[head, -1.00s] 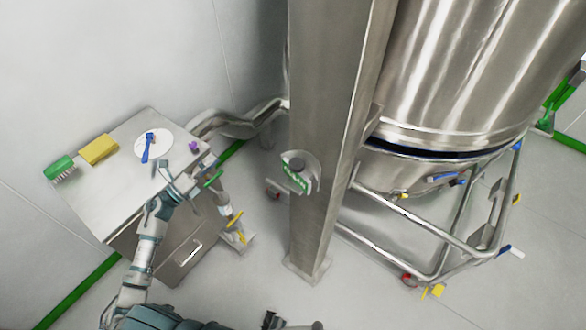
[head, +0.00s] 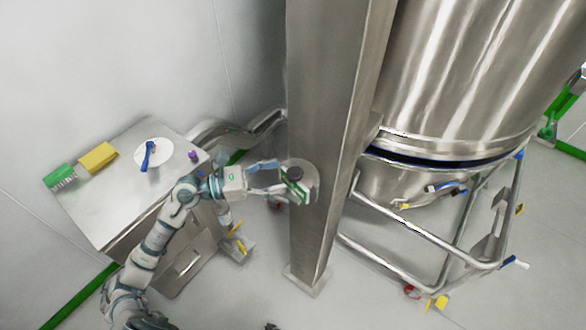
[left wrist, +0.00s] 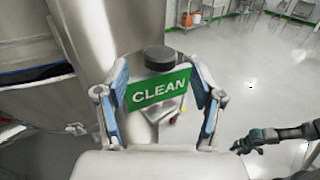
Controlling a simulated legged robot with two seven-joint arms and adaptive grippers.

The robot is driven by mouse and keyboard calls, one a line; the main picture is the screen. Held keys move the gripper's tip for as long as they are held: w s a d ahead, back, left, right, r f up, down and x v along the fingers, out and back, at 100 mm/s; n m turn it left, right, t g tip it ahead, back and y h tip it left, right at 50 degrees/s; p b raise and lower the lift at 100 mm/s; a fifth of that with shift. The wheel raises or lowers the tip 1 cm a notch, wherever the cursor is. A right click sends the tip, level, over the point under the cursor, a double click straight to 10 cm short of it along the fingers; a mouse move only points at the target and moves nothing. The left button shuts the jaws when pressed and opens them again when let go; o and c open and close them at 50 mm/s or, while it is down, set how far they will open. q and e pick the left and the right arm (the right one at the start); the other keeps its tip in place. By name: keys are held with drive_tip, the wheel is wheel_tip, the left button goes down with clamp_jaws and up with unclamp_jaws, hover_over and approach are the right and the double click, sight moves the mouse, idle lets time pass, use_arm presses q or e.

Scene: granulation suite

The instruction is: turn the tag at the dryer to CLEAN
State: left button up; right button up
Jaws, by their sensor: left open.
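The tag (head: 298,192) is a small green plate at a dark round knob (head: 295,172) on the steel column (head: 325,120) beside the dryer. In the left wrist view its green face (left wrist: 158,89) reads CLEAN, below the dark knob (left wrist: 164,58). My left gripper (head: 288,181) is at the tag with its fingers open. In the left wrist view one finger stands at each side edge of the plate; I cannot tell whether they touch it. My right gripper (left wrist: 243,146) shows small and dark at the right of the left wrist view; its jaws are unclear.
The steel dryer vessel (head: 460,70) stands right of the column on a tubular frame (head: 410,235). A steel cabinet (head: 120,205) at the left carries a green brush (head: 60,177), a yellow sponge (head: 98,158) and a white disc (head: 165,158) with a blue tool on it.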

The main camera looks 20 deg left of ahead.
sight(294, 171)
use_arm(q)
drive_tip(key=x, duration=0.4)
drive_tip(key=shift+w+d+r+p, duration=0.1)
drive_tip(key=shift+w+d+p, duration=0.05)
drive_tip(key=shift+d+p, duration=0.25)
drive_tip(key=shift+w+d, duration=0.1)
drive_tip(key=shift+w, duration=0.1)
drive_tip(key=shift+a, duration=0.3)
drive_tip(key=shift+d, duration=0.25)
drive_tip(key=c, duration=1.1)
drive_tip(key=shift+c, duration=0.2)
use_arm(e)
drive_tip(key=s, duration=0.1)
drive_tip(key=f, duration=0.1)
drive_tip(key=s, duration=0.1)
drive_tip(key=shift+s+d+f, duration=0.25)
drive_tip(key=shift+s+f, duration=0.1)
drive_tip(key=shift+f, duration=0.05)
